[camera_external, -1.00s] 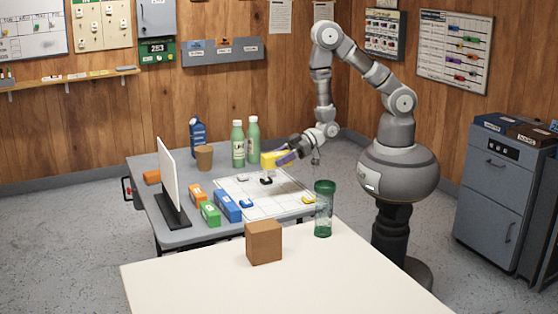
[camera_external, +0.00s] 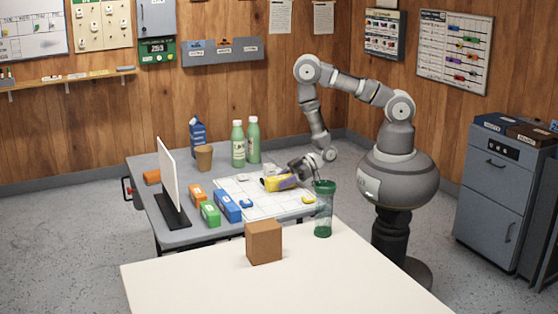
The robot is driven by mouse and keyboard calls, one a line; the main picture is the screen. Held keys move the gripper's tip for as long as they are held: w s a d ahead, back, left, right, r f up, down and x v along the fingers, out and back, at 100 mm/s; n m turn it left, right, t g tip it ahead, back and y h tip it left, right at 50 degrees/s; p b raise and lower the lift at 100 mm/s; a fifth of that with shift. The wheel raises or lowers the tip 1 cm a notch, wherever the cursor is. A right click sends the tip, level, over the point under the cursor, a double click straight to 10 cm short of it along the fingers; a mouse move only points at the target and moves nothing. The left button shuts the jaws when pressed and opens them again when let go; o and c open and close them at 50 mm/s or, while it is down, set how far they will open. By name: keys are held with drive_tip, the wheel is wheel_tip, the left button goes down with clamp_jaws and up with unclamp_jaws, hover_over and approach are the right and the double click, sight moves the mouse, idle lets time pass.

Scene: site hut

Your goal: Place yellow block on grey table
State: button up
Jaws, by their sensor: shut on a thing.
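The yellow block (camera_external: 276,184) is in my gripper (camera_external: 289,181), low over the white gridded sheet on the grey table (camera_external: 178,237). My gripper is shut on the block's right end and reaches in from the right. I cannot tell whether the block touches the sheet. A smaller flat yellow piece (camera_external: 308,200) lies at the sheet's right edge.
Orange, green and blue boxes (camera_external: 228,207) and a white upright panel (camera_external: 167,178) stand at the left. Green bottles (camera_external: 238,145) and a brown cup (camera_external: 204,157) stand behind.

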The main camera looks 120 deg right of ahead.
drive_tip(key=o, duration=0.8)
drive_tip(key=shift+f, duration=0.2)
drive_tip(key=o, duration=0.4)
drive_tip(key=shift+r, duration=0.1)
drive_tip(key=shift+r, duration=0.1)
drive_tip(key=shift+s+r, duration=0.15)
drive_tip(key=p+v, duration=0.5)
drive_tip(key=v, duration=0.6)
drive_tip(key=shift+s+r, duration=0.15)
drive_tip(key=shift+s, duration=0.15)
